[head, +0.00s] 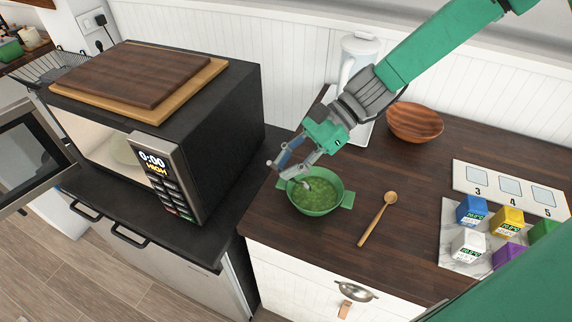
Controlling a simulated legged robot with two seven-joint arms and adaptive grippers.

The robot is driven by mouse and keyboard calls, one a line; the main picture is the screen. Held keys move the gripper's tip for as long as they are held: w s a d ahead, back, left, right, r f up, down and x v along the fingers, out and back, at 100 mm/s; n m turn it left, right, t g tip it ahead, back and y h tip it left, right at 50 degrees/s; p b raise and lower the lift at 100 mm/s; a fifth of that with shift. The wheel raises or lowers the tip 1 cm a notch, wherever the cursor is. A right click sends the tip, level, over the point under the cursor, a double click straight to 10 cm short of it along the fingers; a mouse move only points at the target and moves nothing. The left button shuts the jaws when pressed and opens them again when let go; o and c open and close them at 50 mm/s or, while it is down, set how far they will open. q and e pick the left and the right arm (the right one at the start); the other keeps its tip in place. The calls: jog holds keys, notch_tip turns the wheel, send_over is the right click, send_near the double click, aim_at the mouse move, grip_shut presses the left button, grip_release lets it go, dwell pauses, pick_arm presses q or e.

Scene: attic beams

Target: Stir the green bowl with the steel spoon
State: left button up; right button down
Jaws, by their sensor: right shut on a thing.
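The green bowl (327,208) stands on the dark wooden counter, with two side handles and green, soup-like contents. My right gripper (289,170) is over the bowl's back-left rim, its arm coming in from the upper right. It is shut on the steel spoon (306,184), of which only a short shiny part shows between the fingers and the bowl. The spoon's lower end is inside the bowl at the left side of the contents; its tip is hidden. My left gripper is not in view.
A wooden spoon (377,219) lies right of the bowl. A brown wooden bowl (414,122) and a white pitcher (357,55) stand behind. A microwave (222,124) with its door open is at left. Coloured cubes (472,210) and a numbered card (511,190) are at right.

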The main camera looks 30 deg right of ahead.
jog(key=shift+r, duration=2.3)
